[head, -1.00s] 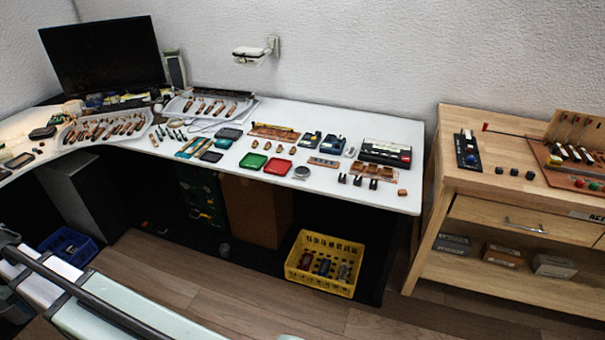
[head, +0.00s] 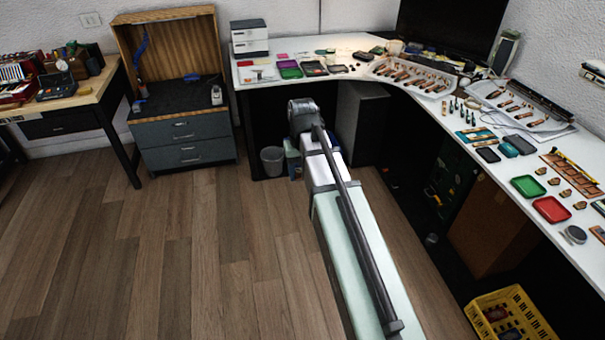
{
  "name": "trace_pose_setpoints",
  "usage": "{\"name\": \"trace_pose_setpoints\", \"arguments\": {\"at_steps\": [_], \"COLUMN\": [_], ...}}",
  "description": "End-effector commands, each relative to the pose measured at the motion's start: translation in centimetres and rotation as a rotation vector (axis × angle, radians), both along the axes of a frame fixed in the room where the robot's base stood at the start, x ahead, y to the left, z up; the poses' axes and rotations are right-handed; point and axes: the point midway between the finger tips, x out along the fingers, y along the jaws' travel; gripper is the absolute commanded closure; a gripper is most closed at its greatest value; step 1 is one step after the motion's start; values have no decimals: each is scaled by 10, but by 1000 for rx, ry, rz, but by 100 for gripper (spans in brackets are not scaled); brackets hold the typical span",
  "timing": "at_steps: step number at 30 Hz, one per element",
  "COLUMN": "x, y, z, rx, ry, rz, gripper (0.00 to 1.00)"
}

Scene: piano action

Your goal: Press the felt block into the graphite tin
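A small round grey tin (head: 575,235) lies near the front edge of the white bench (head: 470,150) at the far right; it may be the graphite tin, but its contents are too small to make out. I cannot pick out the felt block for sure among the small parts on the bench. My own arm (head: 355,240) reaches up the middle of the picture, in front of the bench and over the floor. I cannot make out gripper fingers at its end.
Green (head: 528,186) and red (head: 551,209) trays lie near the tin. A yellow crate (head: 508,318) is on the floor at bottom right. A grey-drawered cabinet (head: 183,140) and a wooden table (head: 60,100) stand at left. The wooden floor (head: 150,260) at left is clear.

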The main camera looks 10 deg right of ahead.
Motion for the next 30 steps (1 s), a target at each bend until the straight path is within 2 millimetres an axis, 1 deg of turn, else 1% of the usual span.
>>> {"name": "trace_pose_setpoints", "arguments": {"at_steps": [4, 8, 12, 20, 30], "x": [0, -2, -7, -23, -53], "y": [-18, -49, -90, -165, -261], "z": [0, 0, -1, -4, -8], "rx": [0, 0, 0, 0, 0], "ry": [0, 0, 0, 0, 0], "rz": [-29, -80, -147, -271, -433], "gripper": [76, 76, 76, 76, 76]}}
